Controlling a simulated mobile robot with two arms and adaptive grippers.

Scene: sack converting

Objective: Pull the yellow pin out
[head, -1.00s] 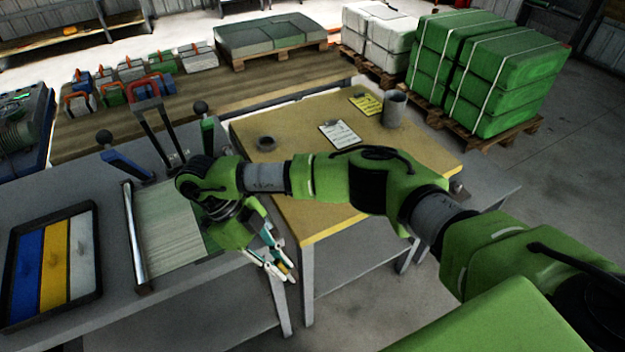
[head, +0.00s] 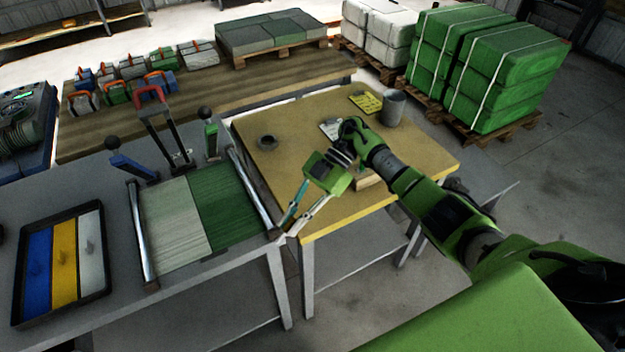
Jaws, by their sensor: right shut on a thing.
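My right gripper (head: 290,230) is over the gap between the grey bench and the yellow-topped table, with its fingers pointing down and left. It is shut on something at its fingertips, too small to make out. I cannot pick out the yellow pin for certain. A dark tray (head: 106,285) on the grey bench has a blue, a yellow and a white lane, with a small blurred shape in each. Near the fingertips is a metal roller (head: 252,190) beside a pale and green striped panel (head: 215,205). My left gripper is not in view.
Blue, red and green levers (head: 135,165) stand behind the panel. The yellow-topped table (head: 290,150) holds a dark ring (head: 267,142), a clipboard (head: 330,130), a yellow card (head: 366,103) and a grey cup (head: 394,106). Pallets of green sacks (head: 495,70) stand behind. Floor shows at the right.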

